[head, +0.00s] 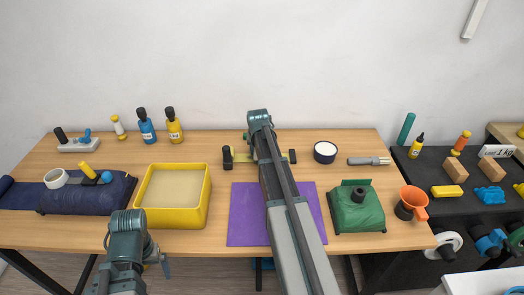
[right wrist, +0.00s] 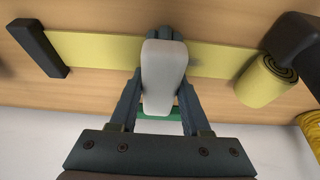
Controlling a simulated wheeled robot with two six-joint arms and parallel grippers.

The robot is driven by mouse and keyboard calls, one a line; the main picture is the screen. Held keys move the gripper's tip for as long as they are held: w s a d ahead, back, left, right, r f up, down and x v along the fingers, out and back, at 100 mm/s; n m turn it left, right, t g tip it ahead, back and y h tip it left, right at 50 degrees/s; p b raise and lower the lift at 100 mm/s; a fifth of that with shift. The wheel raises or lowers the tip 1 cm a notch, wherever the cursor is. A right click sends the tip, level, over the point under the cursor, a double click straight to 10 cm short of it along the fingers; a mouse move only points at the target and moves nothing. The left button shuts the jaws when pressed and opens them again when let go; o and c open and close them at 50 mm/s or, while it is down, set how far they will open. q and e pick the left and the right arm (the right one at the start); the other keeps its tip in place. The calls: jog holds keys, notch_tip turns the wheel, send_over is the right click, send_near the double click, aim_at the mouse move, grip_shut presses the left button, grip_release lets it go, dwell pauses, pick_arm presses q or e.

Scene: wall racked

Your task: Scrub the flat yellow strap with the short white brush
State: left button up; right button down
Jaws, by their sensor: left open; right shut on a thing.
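The flat yellow strap (right wrist: 105,50) lies across the wooden table, with a dark block (right wrist: 38,47) at one end and a rolled part (right wrist: 266,80) near the other. In the head view the strap (head: 241,157) is mostly hidden behind my right arm. My right gripper (right wrist: 162,90) is shut on the short white brush (right wrist: 164,70), which is over the middle of the strap. I cannot tell whether its bristles touch the strap. My left gripper (head: 158,263) is open and low, in front of the table's front edge, partly hidden by its own arm.
A purple mat (head: 245,215) lies under my right arm. A yellow tray (head: 208,190) stands to its left and a green cushion (head: 357,215) to its right. Bottles (head: 147,130), a white-topped cup (head: 325,152) and a grey brush-like tool (head: 368,161) stand or lie farther back.

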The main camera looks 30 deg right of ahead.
jog(key=shift+a, duration=0.15)
dwell(0.4)
jog(key=shift+s+a+r, duration=0.1)
jog(key=shift+s+a, duration=0.25)
jog(key=shift+s, duration=0.3)
jog(key=shift+s, duration=0.1)
jog(key=shift+s+a, duration=0.45)
jog(key=shift+s, duration=0.15)
jog(key=shift+w+a, duration=0.1)
jog(key=shift+w+a, duration=0.4)
jog(key=shift+a, duration=0.25)
